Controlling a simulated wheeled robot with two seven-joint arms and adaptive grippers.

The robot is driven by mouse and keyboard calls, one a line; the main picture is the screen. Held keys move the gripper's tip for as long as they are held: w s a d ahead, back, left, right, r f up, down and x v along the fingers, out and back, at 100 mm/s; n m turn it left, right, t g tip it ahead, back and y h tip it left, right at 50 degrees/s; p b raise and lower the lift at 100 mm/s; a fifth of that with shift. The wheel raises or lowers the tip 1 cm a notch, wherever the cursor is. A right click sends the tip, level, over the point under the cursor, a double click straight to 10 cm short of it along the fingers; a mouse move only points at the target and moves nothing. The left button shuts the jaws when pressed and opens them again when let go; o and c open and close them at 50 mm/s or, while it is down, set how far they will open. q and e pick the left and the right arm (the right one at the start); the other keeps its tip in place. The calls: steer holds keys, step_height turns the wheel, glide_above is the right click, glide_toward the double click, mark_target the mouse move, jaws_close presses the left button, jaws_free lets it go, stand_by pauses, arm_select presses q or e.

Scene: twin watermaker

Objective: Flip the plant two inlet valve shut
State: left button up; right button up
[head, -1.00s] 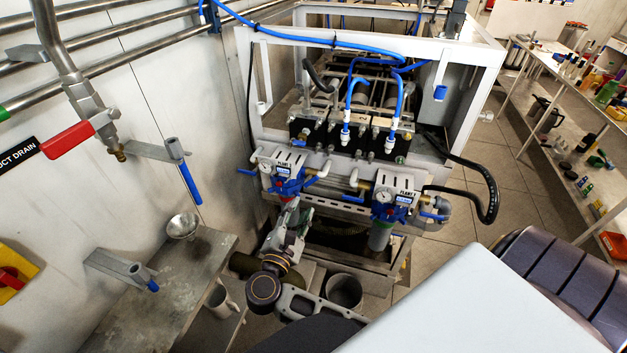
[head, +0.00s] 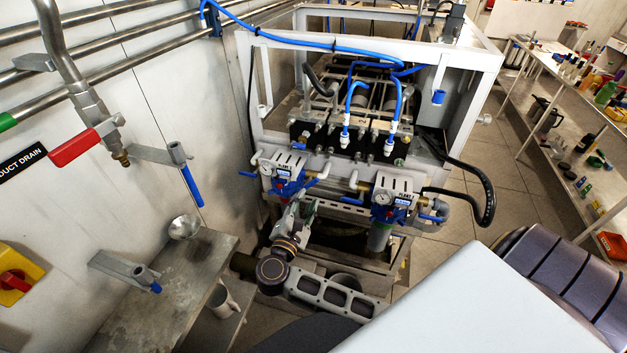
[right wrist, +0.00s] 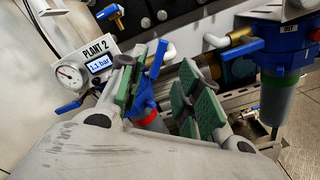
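The plant two unit (head: 283,168) is the left of two filter units on the white frame. In the right wrist view its panel (right wrist: 100,58) reads PLANT 2 and 2.1 bar beside a round gauge. Its blue housing with a red band (right wrist: 147,112) shows between my fingers. A blue lever (right wrist: 157,60) stands upright near the left finger's tip; another blue lever (right wrist: 68,107) is at the panel's left. No label shows which is the inlet valve. My right gripper (right wrist: 168,90) is open, its green-padded fingers apart; contact with the lever cannot be told. It reaches up below the unit in the head view (head: 294,212). My left gripper is not in view.
A second filter unit (head: 393,198) hangs close to the right. White elbow pipes (right wrist: 215,42) and a black hose (head: 480,180) are near. A shelf rack (head: 560,140) is far right.

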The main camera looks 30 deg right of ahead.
mark_target(313, 183)
steer(key=p+x, duration=0.2)
steer(key=x, duration=0.5)
steer(key=shift+w+d+r, duration=0.15)
steer(key=shift+w+d, duration=0.05)
steer(key=shift+d, duration=0.05)
steer(key=shift+p+x, duration=0.4)
steer(key=shift+x, duration=0.45)
jaws_close()
